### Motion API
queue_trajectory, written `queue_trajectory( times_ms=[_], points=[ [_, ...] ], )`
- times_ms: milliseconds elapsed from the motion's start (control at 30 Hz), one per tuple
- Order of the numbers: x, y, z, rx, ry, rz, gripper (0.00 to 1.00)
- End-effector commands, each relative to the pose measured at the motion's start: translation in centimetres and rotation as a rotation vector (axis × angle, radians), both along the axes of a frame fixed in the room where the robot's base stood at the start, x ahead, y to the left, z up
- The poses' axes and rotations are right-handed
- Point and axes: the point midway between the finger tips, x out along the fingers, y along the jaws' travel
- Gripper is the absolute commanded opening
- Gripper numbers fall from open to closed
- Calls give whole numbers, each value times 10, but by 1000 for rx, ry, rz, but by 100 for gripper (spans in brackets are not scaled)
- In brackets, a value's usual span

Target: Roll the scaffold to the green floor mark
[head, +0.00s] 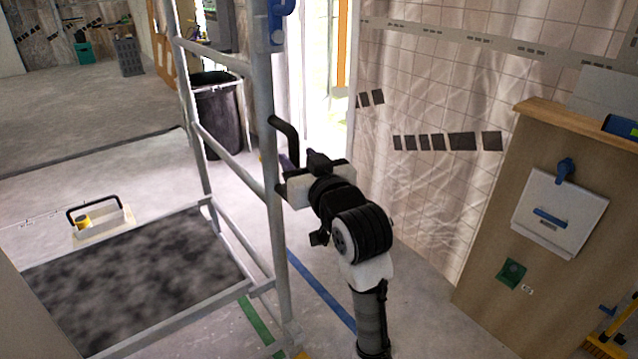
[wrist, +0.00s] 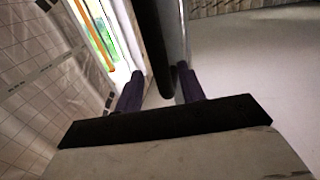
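The scaffold is a grey metal frame (head: 278,230) with a dark speckled platform (head: 130,280), standing at left and centre in the head view. A black handle (head: 292,135) sticks out from its near right post and also shows in the wrist view (wrist: 150,45). My gripper (head: 283,178) is at the post beside the handle's lower end. In the wrist view its two dark purple fingers (wrist: 161,88) stand apart with the handle's end between them. A gap shows between the left finger and the handle. A green floor stripe (head: 256,322) lies by the scaffold's foot, partly hidden by the frame.
A blue floor stripe (head: 322,290) runs right of the scaffold. A black bin (head: 218,115) stands behind it. A tiled wall (head: 430,190) and a wooden cabinet (head: 490,240) bound the right side. A tray with a handle (head: 103,222) is at the platform's far edge. Open floor (head: 60,190) lies beyond.

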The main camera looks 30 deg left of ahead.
Motion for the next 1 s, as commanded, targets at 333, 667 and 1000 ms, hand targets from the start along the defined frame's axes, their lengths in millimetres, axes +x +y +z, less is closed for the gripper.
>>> queue_trajectory(
  times_ms=[333, 667, 1000],
  points=[
    [-45, -75, -7, 2, -8, -3, 39],
    [-51, -86, -5, 2, -5, 1, 39],
    [-56, -93, -1, 1, -1, 0, 39]
  ],
)
